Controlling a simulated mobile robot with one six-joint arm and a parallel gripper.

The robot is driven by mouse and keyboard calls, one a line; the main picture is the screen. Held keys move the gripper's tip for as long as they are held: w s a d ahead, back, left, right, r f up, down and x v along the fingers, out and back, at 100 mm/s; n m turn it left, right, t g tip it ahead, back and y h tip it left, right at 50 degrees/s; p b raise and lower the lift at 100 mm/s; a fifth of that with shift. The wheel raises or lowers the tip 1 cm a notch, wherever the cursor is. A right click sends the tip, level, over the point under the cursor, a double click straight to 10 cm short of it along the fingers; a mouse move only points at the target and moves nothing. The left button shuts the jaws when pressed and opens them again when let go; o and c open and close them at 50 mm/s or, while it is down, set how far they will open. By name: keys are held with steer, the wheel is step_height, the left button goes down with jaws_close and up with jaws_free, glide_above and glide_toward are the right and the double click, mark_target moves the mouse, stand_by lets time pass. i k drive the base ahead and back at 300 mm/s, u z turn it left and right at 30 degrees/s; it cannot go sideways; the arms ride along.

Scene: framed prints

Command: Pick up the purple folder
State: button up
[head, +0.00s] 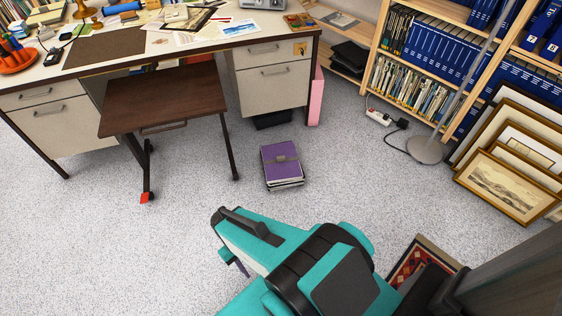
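The purple folder (279,152) lies flat on top of a small stack on the carpet, in front of the desk. A grey-brown band crosses its middle. The edges of papers or other folders show beneath it at the front. My teal arm reaches in from the bottom, and its nearest link ends below and left of the stack, apart from it in the picture. A small dark part under that link may belong to my gripper (238,263). Most of the gripper is hidden by the arm, so its fingers cannot be made out.
A desk (215,45) with drawers stands behind, and a brown low table (160,100) stands left of the folder. A bookshelf (385,50), a lamp base (428,150), a power strip (379,116) and leaning framed prints (505,185) are at the right. Carpet around the stack is clear.

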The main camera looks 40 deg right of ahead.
mark_target(281, 163)
steer(key=u, duration=0.1)
steer(key=i, duration=1.05)
steer(key=u, duration=0.45)
